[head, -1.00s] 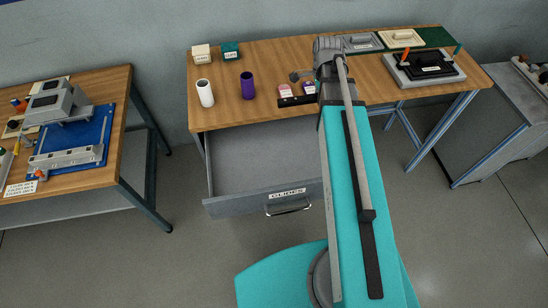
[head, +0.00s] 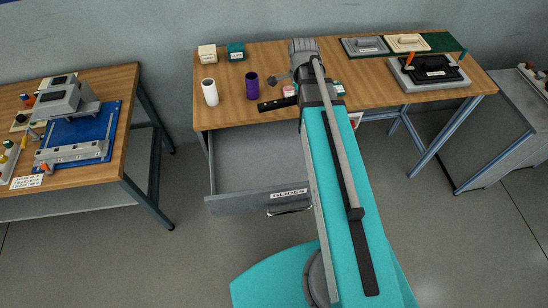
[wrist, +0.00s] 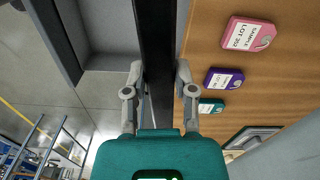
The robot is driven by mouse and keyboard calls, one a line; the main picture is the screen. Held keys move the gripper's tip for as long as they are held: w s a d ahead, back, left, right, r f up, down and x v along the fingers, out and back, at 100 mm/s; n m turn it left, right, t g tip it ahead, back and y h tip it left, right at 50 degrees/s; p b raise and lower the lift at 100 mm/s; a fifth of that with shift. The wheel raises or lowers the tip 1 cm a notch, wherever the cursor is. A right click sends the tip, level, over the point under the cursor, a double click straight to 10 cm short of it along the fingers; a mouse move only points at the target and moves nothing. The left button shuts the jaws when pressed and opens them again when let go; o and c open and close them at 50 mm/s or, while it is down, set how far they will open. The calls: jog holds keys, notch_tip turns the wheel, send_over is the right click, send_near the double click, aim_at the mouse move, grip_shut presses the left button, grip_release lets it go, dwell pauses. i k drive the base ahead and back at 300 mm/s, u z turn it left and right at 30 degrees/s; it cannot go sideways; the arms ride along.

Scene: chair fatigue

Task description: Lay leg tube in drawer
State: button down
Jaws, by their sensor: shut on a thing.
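The leg tube, a long black bar (wrist: 155,40), runs between the fingers of my gripper (wrist: 158,75) in the wrist view. My gripper is shut on it. In the head view one end of the black tube (head: 277,104) sticks out left of my arm, near the table's front edge above the back of the drawer; the rest is hidden behind the arm. The grey drawer (head: 240,203) is pulled out under the table, and its visible inside looks empty. Its front has a label that seems to read GLIDES. The drawer also shows at the upper left of the wrist view (wrist: 112,62).
A white cylinder (head: 210,92) and a purple cylinder (head: 252,86) stand on the wooden table (head: 222,113). Pink (wrist: 248,33), purple (wrist: 223,78) and teal (wrist: 210,106) tags lie right of the tube. My arm covers the drawer's right side.

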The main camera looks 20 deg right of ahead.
aim_at(300, 160)
jog(key=u, duration=0.05)
jog(key=k, duration=1.4)
jog(key=z, duration=0.3)
jog(key=i, duration=1)
jog(key=u, duration=0.05)
